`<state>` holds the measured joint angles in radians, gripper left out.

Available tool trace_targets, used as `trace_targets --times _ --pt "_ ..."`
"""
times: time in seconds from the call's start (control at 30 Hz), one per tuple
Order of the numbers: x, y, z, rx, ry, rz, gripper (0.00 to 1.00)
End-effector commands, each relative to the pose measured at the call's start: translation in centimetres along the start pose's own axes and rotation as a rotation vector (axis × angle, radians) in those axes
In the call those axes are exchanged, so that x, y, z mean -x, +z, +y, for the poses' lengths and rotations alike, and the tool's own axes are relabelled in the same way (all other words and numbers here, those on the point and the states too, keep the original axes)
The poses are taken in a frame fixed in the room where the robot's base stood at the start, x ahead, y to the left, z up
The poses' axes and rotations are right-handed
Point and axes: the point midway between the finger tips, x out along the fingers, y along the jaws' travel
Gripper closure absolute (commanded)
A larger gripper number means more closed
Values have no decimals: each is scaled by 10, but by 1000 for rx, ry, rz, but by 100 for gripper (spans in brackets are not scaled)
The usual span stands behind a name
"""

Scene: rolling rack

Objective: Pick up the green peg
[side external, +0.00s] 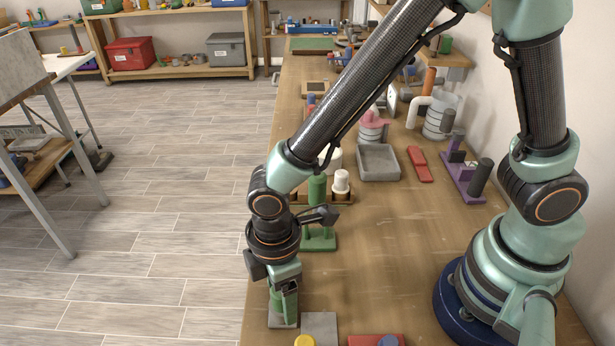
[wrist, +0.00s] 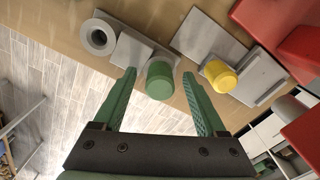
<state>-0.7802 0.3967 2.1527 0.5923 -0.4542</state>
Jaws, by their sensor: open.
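The green peg (wrist: 160,81) is a short round cylinder standing on a grey block (wrist: 136,50) near the table edge. In the wrist view it appears between the two green fingers of my gripper (wrist: 158,74), with a gap on each side. In the side view my gripper (side external: 283,294) points down at the table's near left edge. It is open and holds nothing. The green peg (side external: 275,302) shows only partly there, behind a finger. I cannot tell exactly how deep the fingers reach around it.
A yellow peg (wrist: 219,76) stands on a grey block close to the right finger. Red blocks (wrist: 300,52) are at the right. A green stand (side external: 319,240) is behind my gripper. The table's middle (side external: 400,245) is clear.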

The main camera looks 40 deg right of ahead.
Motion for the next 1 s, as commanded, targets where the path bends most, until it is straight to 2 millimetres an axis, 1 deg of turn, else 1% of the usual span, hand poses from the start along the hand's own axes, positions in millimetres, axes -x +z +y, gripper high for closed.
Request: trace_targets --times 0.23,0.27,0.3,0.37,0.4,0.43,0.47,0.77,0.87,1.0 --pt "-2 0 0 0 0 0 26" --pt "-2 0 0 0 0 0 30" --pt "-2 0 0 0 0 0 45" --pt "-2 0 0 0 0 0 68" --pt "-2 0 0 0 0 0 83" --pt "-2 0 0 0 0 0 95" --pt "-2 0 0 0 0 0 100" --pt "-1 0 0 0 1 1 100" --pt "2 -1 0 0 1 2 100" --pt "14 -1 1 0 2 4 100"
